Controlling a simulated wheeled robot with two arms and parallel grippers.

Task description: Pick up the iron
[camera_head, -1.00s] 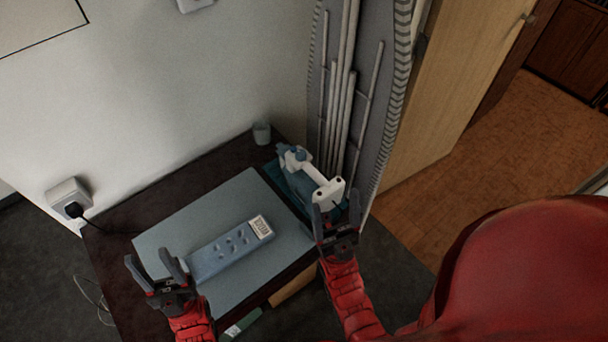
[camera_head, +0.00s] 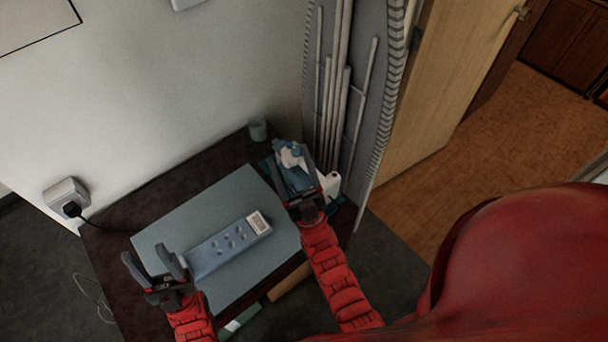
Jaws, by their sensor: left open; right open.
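The iron (camera_head: 291,155) is white and teal-blue and sits at the right end of the dark table, close to the folded ironing board. My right gripper (camera_head: 292,174) is open and over the iron, its fingers pointing toward the back and hiding much of the handle. I cannot tell whether the fingers straddle the handle or touch it. The iron's white end (camera_head: 331,185) shows just right of the gripper. My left gripper (camera_head: 153,262) is open and empty over the table's front left.
A blue-grey power strip (camera_head: 226,247) lies on a grey-blue mat (camera_head: 190,221) on the dark table (camera_head: 112,214). A small grey cup (camera_head: 258,129) stands at the back corner. The ironing board (camera_head: 352,75) leans behind the iron. A wall socket (camera_head: 66,198) with a plug and cable is at left.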

